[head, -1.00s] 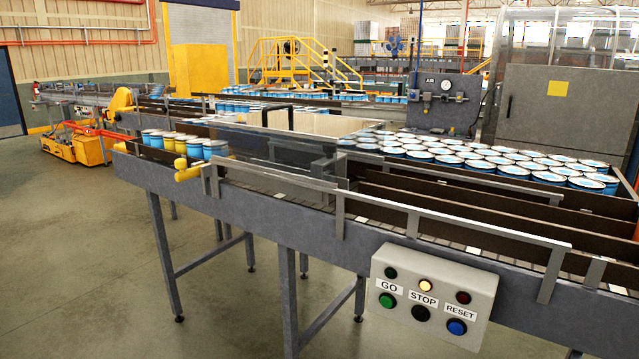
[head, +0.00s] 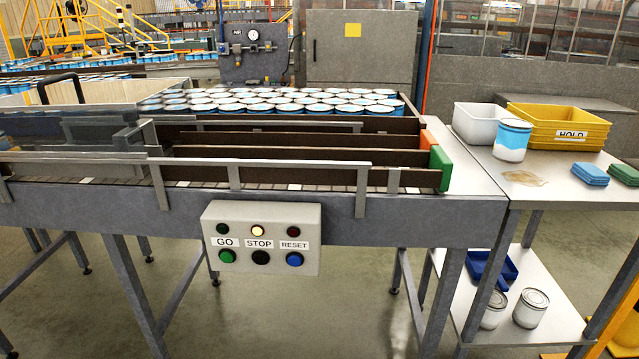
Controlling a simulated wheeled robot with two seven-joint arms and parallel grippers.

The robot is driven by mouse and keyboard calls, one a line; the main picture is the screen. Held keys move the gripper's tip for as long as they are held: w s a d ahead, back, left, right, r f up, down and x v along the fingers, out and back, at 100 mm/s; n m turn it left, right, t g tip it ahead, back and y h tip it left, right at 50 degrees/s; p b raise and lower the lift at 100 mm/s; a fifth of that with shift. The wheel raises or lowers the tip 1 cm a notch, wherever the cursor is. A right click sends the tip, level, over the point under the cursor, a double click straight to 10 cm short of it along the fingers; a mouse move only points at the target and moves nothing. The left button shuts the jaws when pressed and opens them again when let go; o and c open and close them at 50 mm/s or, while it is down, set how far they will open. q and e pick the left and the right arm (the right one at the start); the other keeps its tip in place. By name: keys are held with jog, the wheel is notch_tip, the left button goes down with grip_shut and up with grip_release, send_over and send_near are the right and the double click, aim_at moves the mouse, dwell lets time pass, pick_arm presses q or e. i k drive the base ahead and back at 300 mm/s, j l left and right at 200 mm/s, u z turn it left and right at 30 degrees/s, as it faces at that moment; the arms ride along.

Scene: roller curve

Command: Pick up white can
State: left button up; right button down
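Two white cans with silvery lids stand upright on the lower shelf of the side table at the right of the head view. One white can (head: 530,308) stands nearer the middle of the shelf. The other white can (head: 493,310) is to its left, partly hidden behind the table leg. A white-and-blue can (head: 512,140) stands upright on the table top. Neither of my grippers is in view.
The side table (head: 480,170) bears a white bin (head: 478,122), a yellow HOLD bin (head: 560,124) and blue pads (head: 590,174). A blue tray (head: 490,268) lies on the lower shelf. A conveyor with a GO/STOP/RESET box (head: 262,238) stands left. Floor in front is partly clear.

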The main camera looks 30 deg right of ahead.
aim_at(498, 302)
jog(key=z, duration=2.15)
jog(key=i+l+u, duration=0.1)
jog(key=i+l, duration=0.55)
jog(key=i+l+u, duration=0.15)
jog(key=i+l, duration=0.45)
jog(key=l, duration=0.15)
jog(key=i+l+u, duration=0.15)
jog(key=i+l, duration=0.15)
jog(key=i+l+u, duration=0.1)
jog(key=i+l, duration=0.2)
jog(key=l, duration=0.25)
jog(key=i+l, duration=0.25)
jog(key=l, duration=0.15)
jog(key=u, duration=0.05)
